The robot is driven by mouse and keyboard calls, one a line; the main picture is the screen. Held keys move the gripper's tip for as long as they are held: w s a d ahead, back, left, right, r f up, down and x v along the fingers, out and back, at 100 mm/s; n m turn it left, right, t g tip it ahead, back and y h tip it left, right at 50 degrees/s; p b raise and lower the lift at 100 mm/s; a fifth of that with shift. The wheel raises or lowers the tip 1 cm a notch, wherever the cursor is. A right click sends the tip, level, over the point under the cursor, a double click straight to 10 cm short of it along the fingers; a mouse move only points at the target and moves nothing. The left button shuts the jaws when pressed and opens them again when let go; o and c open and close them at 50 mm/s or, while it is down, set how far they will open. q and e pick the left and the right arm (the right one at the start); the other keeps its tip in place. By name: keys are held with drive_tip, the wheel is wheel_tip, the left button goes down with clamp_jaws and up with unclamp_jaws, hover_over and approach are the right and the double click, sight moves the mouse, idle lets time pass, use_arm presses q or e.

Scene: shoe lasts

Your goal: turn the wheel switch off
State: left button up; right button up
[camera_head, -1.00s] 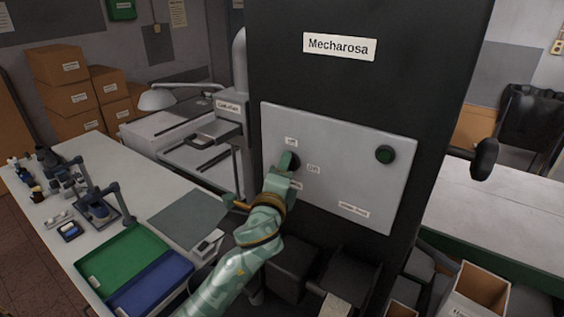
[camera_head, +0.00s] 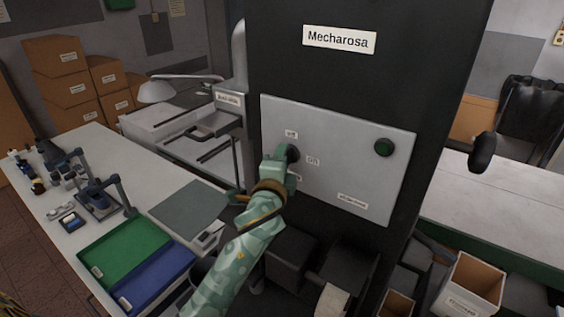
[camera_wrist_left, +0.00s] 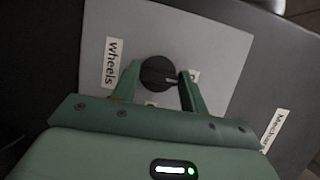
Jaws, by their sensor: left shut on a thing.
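The wheel switch (camera_head: 293,153) is a round black knob on a pale grey panel (camera_head: 350,165) of the black "Mecharosa" cabinet. An "off" label (camera_head: 291,134) is above it, an "on" label (camera_head: 313,161) to its right, and a partly hidden label below. My left gripper (camera_head: 286,155) is at the knob. In the left wrist view my left gripper (camera_wrist_left: 158,80) is shut on the knob (camera_wrist_left: 158,73), one finger on each side. The knob's white mark points right, towards a label partly hidden by a finger; the "Wheels" label (camera_wrist_left: 111,63) is opposite. My right gripper is not in view.
A green button (camera_head: 384,147) sits at the panel's upper right. A white workbench (camera_head: 150,195) at left bears a green tray (camera_head: 112,250), a blue tray (camera_head: 150,284) and small tools. Dark bins and an open box (camera_head: 473,285) stand below and right of the cabinet.

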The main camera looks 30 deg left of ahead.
use_arm(q)
drive_tip(key=o, duration=1)
drive_tip(key=shift+a, duration=0.1)
drive_tip(key=b+v, duration=0.3)
drive_tip(key=v, duration=1.3)
drive_tip(key=shift+s, duration=0.2)
